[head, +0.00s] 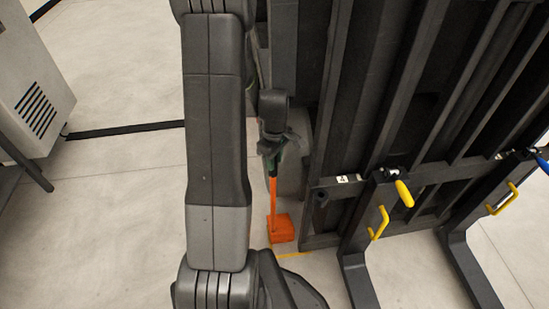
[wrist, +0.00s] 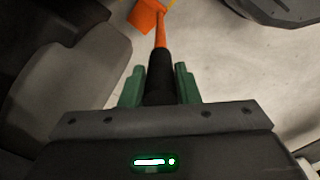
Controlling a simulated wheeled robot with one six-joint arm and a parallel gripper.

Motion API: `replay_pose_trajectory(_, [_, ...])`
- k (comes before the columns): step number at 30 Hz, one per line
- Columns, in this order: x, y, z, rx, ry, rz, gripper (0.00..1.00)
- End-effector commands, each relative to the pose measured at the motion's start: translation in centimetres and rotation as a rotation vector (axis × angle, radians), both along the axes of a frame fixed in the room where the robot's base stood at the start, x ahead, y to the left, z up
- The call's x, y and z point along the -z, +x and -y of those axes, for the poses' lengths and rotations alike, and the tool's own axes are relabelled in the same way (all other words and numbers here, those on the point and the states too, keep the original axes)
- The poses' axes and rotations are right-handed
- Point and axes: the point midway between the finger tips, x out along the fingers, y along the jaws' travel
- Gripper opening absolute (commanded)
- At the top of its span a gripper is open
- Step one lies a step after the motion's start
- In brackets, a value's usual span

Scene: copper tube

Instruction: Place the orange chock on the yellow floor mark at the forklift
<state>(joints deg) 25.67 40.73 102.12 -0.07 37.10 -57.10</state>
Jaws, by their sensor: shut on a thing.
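The orange chock (head: 281,229) has a block at the bottom and a thin orange handle rising from it. My gripper (head: 271,147) is shut on the upper part of this handle. In the wrist view the green fingers of my gripper (wrist: 160,88) stand on both sides of the dark grip, and the orange chock (wrist: 147,16) shows at the top. The yellow floor mark (head: 294,255) shows as a short strip just right of and below the block; the rest is hidden. I cannot tell whether the block touches the floor. The forklift (head: 345,120) stands directly to the right.
The forklift's forks (head: 357,280) reach forward on the right, with yellow handles (head: 379,223) on them. A light cabinet (head: 35,80) stands at the far left. My arm crosses the middle of the head view. The floor (head: 110,230) on the left is clear.

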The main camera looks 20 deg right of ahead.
Motion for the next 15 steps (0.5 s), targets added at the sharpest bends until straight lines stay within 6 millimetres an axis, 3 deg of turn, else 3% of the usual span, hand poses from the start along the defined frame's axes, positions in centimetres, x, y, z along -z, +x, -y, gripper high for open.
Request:
replay_pose_trajectory(1, [0.12,0.0,0.0,0.0,0.0,0.0,0.33])
replay_pose_trajectory(4, [0.08,0.0,0.0,0.0,0.0,0.0,0.51])
replay_pose_trajectory(15, [-0.57,0.03,0.01,0.0,0.0,0.001,0.51])
